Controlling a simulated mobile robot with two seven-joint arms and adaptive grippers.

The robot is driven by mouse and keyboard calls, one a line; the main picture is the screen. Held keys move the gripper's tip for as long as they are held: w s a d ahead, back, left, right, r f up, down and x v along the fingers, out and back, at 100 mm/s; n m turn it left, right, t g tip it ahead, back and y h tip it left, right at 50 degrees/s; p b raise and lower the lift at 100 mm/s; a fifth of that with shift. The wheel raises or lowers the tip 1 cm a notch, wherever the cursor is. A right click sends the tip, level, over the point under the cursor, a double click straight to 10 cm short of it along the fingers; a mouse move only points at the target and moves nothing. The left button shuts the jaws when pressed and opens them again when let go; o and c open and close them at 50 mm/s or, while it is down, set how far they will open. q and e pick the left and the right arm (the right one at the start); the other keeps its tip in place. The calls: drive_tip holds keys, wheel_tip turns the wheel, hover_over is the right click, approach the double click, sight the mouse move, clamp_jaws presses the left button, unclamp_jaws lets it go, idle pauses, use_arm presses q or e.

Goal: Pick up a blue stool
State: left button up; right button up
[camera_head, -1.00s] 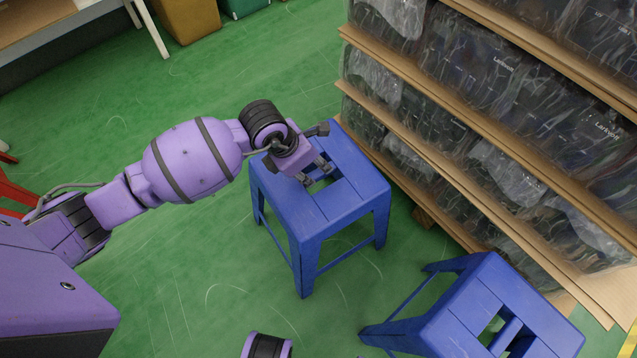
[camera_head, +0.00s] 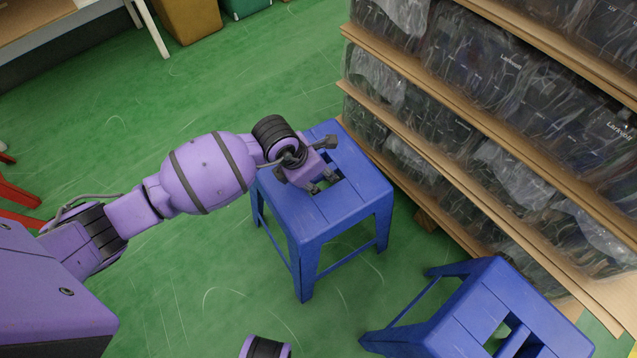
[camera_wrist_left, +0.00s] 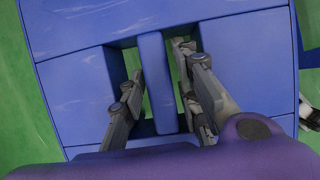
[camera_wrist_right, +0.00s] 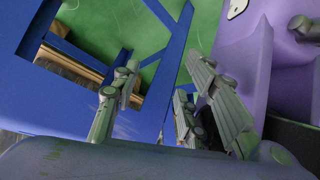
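A blue stool (camera_head: 349,200) stands upright on the floor, left of the shelves. My left gripper (camera_head: 325,184) is over its seat at the slotted opening. In the left wrist view, the left gripper (camera_wrist_left: 160,62) is open, its fingers on either side of the seat's middle bar (camera_wrist_left: 157,85). Whether they touch the bar is hard to tell. A second blue stool (camera_head: 462,312) stands at the lower right, cut off by the frame's bottom edge. In the right wrist view, my right gripper (camera_wrist_right: 158,75) is open and empty near a blue stool surface (camera_wrist_right: 50,100).
Shelves (camera_head: 455,110) packed with plastic-wrapped dark goods rise close behind and right of the stools. The green floor (camera_head: 240,75) is clear left of the first stool. A table (camera_head: 45,22) and a brown box (camera_head: 188,20) stand at the upper left.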

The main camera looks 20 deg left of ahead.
use_arm(q)
drive_tip(key=shift+f, duration=0.1)
idle(0.3)
clamp_jaws()
drive_tip(key=shift+w, duration=0.1)
